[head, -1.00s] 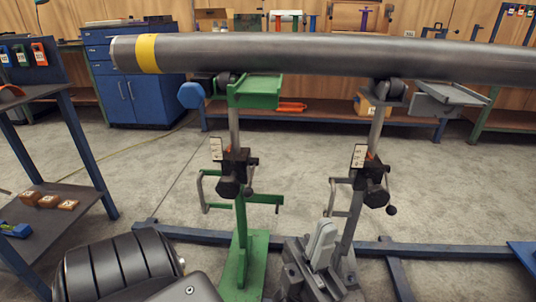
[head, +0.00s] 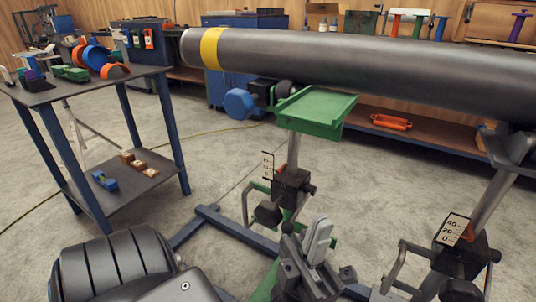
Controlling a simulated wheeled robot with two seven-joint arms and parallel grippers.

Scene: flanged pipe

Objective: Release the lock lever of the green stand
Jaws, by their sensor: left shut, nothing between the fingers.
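The green stand (head: 315,112) stands in the middle under the pipe, with its green tray on top and a grey post. A black clamp block (head: 293,184) with a scale plate and a dark knob sits on the post. The lock lever is small and dark here, partly hidden near the gripper, so its position is unclear. My left gripper (head: 318,238) is shut and empty, in front of and below the clamp block in the picture. It hides part of the stand's lower post and foot. I cannot tell whether it touches the stand. My right gripper is out of view.
The grey pipe (head: 380,68) with a yellow band runs across the top. A grey stand (head: 460,255) with its own clamp is at right. A blue floor rail (head: 235,232) crosses the floor. A shelf table (head: 90,88) with parts is at left. Floor between them is clear.

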